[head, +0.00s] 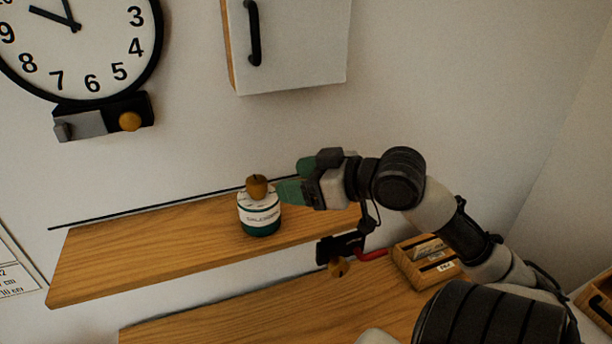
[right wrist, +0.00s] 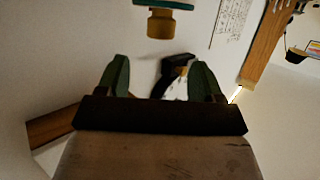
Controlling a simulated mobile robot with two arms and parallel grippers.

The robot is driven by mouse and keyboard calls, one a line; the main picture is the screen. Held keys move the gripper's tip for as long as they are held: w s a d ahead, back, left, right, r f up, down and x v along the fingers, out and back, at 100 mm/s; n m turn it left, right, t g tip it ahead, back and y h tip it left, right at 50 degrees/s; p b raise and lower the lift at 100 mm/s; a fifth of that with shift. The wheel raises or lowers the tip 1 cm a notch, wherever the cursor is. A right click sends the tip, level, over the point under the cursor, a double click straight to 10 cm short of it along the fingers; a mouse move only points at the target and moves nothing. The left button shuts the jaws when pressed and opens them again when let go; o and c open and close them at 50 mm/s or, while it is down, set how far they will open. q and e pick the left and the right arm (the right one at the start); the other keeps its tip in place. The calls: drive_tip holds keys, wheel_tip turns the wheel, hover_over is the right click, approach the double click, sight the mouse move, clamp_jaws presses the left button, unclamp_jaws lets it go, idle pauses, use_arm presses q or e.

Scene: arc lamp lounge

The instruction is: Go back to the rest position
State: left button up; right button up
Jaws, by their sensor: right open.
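My right gripper (head: 288,181) is open at the end of my right arm, above the wooden wall shelf (head: 150,247). Its green fingers point left at a small jar (head: 260,214) with a white label and dark green base, standing upright on the shelf. A brown round top (head: 257,186) sits on the jar. The fingertips are close to the jar's right side; I cannot tell whether they touch it. In the right wrist view the two fingers (right wrist: 158,76) stand apart, with a dark and white shape seen between them. My left gripper is not in view.
A wall cabinet (head: 290,45) and a clock (head: 78,45) hang above. A black bracket with a knob (head: 340,250) is below the shelf's right end. A wooden box (head: 425,262) with cards stands on the lower wooden surface (head: 270,315). The left shelf part is clear.

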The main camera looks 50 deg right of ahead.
drive_tip(key=shift+s+d+r, duration=0.15)
drive_tip(key=shift+s+r, duration=0.05)
drive_tip(key=shift+s, duration=0.4)
idle(0.3)
